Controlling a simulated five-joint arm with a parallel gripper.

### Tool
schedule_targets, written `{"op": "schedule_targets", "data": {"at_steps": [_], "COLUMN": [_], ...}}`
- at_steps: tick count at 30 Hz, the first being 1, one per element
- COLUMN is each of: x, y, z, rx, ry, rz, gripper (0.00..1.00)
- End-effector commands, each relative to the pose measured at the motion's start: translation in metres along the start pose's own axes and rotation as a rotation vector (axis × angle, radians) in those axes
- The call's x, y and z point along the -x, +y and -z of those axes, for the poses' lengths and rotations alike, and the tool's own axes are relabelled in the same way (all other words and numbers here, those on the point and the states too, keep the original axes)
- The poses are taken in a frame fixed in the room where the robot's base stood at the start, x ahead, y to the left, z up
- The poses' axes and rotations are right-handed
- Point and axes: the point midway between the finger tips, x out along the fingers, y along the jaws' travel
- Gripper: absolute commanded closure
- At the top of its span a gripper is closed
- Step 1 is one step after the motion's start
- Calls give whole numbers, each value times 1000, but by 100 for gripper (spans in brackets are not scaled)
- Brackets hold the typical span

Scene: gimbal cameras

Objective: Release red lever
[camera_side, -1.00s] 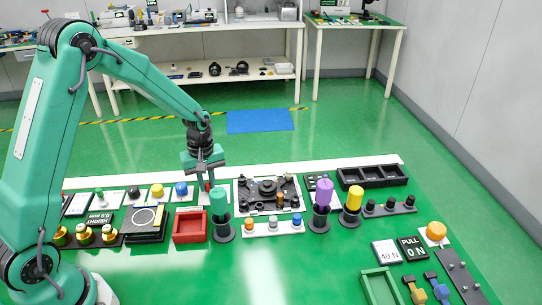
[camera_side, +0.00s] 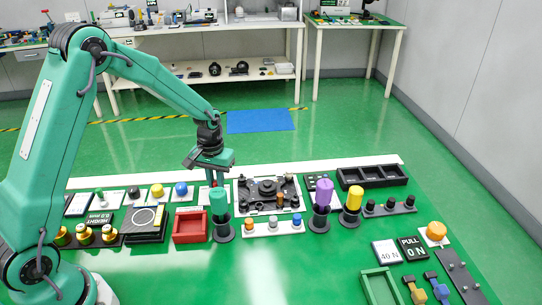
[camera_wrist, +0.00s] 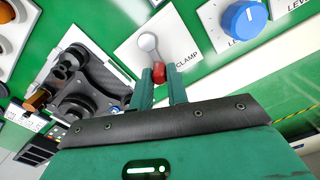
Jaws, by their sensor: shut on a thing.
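The red lever (camera_wrist: 158,72) shows in the wrist view as a small red grip between my fingertips, beside a grey round-ended metal part on a white plate (camera_wrist: 128,55) marked CLAMP. My gripper (camera_wrist: 161,78) is shut on the red lever, one green finger on each side. In the side view my gripper (camera_side: 215,180) is low over the back of the bench, behind the teal cylinder (camera_side: 218,201). The lever is mostly hidden there by the fingers and the cylinder.
A blue knob (camera_wrist: 244,19) is on the plate beside the clamp. A black mechanism board (camera_side: 246,205) is just right of my gripper in the side view. A red tray (camera_side: 188,239) stands in front to the left. Purple (camera_side: 324,191) and yellow (camera_side: 354,199) cylinders stand to the right.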

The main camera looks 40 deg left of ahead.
Motion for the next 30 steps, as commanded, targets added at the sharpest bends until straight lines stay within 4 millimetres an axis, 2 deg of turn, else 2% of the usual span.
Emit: {"op": "schedule_targets", "data": {"at_steps": [6, 12, 29, 30], "x": [1, 1, 1, 1], "y": [7, 11, 13, 13], "z": [1, 1, 0, 0], "rx": [-171, -271, -321, -321], "ry": [1, 1, 1, 2], "rz": [0, 0, 0, 0], "gripper": [100, 100, 100, 82]}}
